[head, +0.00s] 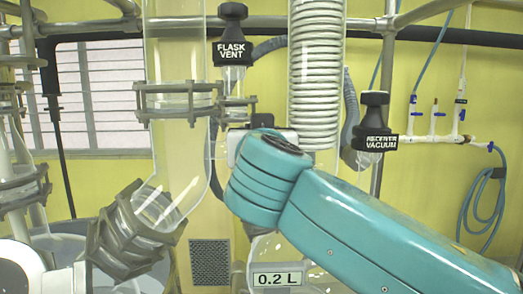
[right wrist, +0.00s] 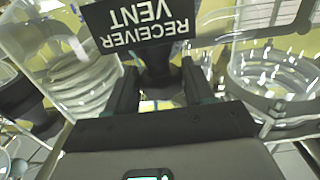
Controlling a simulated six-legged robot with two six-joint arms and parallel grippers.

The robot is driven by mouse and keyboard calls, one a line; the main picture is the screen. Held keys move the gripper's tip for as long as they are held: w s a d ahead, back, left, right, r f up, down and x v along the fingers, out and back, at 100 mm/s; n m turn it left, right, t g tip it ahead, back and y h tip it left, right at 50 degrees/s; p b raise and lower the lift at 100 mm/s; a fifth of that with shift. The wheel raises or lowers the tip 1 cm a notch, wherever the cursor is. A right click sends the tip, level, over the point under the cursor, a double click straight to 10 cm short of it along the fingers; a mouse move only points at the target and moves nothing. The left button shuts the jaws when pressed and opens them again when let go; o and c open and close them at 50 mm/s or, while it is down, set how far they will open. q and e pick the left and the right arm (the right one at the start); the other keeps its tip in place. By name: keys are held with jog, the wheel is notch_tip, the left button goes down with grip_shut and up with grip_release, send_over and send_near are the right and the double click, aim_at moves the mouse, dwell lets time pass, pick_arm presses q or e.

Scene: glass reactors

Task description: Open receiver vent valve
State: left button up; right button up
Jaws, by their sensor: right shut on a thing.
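The receiver vent valve is a black knob with a black label reading "RECEIVER VENT" (right wrist: 140,27), upside down in the right wrist view. My right gripper (right wrist: 158,80) has its two dark fingers on either side of the valve's black stem, below the label, and is shut on it. In the head view my teal right arm comes in from the right and its wrist covers the fingers and the valve.
The "FLASK VENT" valve (head: 232,50) stands above my right wrist, and the "RECEIVER VACUUM" valve (head: 376,128) is to its right. A coiled glass condenser (head: 316,60) rises just behind the wrist. Glass flanges (right wrist: 275,75) lie close to the right of the gripper in the wrist view.

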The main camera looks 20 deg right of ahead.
jog(key=shift+w+a+f+m+g+h, duration=0.1)
jog(key=shift+a+m+g+h, duration=0.1)
jog(key=shift+m+g+h, duration=0.8)
jog(key=shift+m+h, duration=0.5)
jog(key=shift+h, duration=0.6)
jog(key=o, duration=1)
jog(key=shift+o, duration=0.2)
